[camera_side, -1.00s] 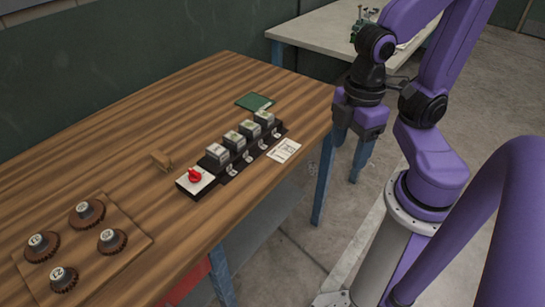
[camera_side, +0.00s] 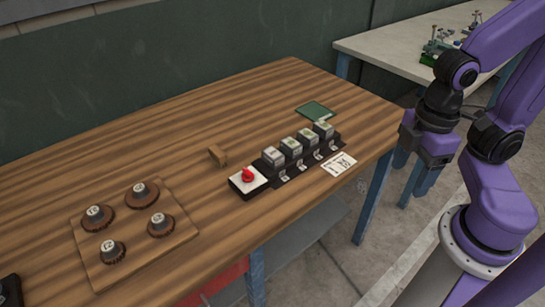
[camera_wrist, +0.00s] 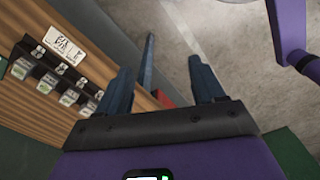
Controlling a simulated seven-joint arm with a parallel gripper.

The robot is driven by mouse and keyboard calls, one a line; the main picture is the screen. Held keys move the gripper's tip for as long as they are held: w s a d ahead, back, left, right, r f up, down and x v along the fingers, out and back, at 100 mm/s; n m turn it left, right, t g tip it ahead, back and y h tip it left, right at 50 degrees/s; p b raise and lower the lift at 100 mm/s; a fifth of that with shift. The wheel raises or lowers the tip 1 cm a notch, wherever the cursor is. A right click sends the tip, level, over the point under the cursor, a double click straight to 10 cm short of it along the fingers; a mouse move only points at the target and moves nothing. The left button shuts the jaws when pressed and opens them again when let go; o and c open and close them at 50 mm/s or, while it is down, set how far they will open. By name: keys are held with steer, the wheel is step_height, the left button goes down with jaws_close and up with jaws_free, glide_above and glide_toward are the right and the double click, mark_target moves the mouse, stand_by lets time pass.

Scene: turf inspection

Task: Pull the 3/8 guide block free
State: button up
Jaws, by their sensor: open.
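Several grey guide blocks with pale tops stand in a row in a dark rack (camera_side: 283,179) on the wooden bench. Their size marks are too small to read, so I cannot tell which is the 3/8 block. The rack (camera_wrist: 75,77) also shows at the left of the wrist view, with the blocks (camera_wrist: 68,97) in it. My gripper (camera_side: 424,150) is open and empty, off the bench's right edge, apart from the blocks. In the wrist view, the fingers of my gripper (camera_wrist: 160,66) are spread over the floor.
A white box with a red knob (camera_side: 248,180) sits at the rack's near end. A printed card (camera_side: 340,164), a green pad (camera_side: 314,111) and a small wooden block (camera_side: 218,156) lie nearby. A board (camera_side: 103,263) holds several round marked pieces. A pale table (camera_side: 385,44) stands behind.

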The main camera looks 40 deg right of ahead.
steer(key=shift+o, duration=1.4)
steer(key=shift+w+a, duration=0.1)
steer(key=shift+w, duration=0.05)
steer(key=r+n, duration=0.1)
steer(key=n, duration=0.4)
glide_above(273, 152)
step_height(273, 152, down, 17)
steer(key=shift+a+f, duration=0.1)
steer(key=c, duration=1.1)
steer(key=o, duration=0.4)
steer(key=c, duration=0.3)
